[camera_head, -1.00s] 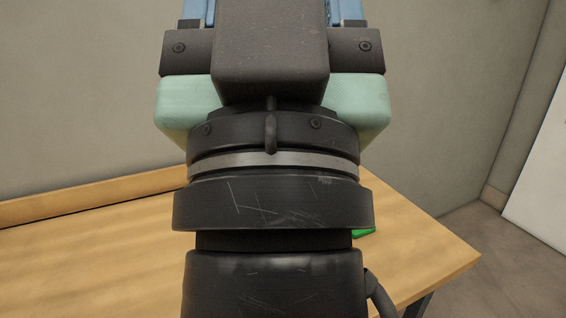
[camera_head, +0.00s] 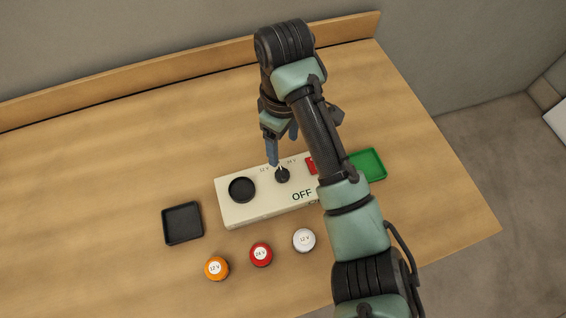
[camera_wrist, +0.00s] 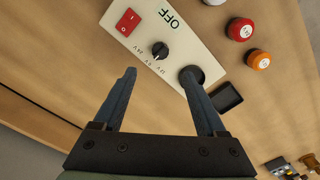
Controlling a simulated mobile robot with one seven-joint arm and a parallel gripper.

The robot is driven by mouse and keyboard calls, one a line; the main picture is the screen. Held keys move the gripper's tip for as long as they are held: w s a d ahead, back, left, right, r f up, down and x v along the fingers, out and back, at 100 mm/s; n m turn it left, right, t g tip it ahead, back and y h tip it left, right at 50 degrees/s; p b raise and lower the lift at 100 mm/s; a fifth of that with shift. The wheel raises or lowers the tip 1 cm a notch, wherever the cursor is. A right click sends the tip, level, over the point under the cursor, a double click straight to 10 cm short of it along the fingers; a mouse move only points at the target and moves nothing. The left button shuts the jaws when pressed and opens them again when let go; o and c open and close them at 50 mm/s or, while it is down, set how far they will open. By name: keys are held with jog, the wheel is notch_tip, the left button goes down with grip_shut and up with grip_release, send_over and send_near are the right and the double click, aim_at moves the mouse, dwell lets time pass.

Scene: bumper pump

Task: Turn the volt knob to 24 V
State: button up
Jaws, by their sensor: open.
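The volt knob (camera_head: 282,176) is a small black round knob on top of a cream box (camera_head: 243,212), beside printed volt labels. In the wrist view the knob (camera_wrist: 160,49) shows beyond the fingertips, roughly centred between them. The 24 V label lies on its red-switch side and the 12 V label on its round-recess side. The knob's exact setting is too small to tell. My gripper (camera_head: 282,151) is open and empty, with blue-grey fingers pointing down above the box near the knob. In the wrist view my gripper (camera_wrist: 158,72) has its fingers wide apart, apparently not touching the knob.
The box has a black round recess (camera_head: 241,189), a red switch (camera_head: 311,166) and OFF lettering. Orange (camera_head: 216,268), red (camera_head: 261,254) and white (camera_head: 304,239) round pieces stand in front. A black tray (camera_head: 182,223) is left, a green tray (camera_head: 367,165) right.

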aim_at(283, 172)
notch_tip(283, 172, down, 12)
jog(key=shift+s+f+b, duration=0.1)
jog(key=shift+f+b, duration=0.05)
jog(key=shift+b, duration=0.65)
jog(key=shift+c, duration=0.3)
jog(key=shift+a, duration=0.1)
grip_shut()
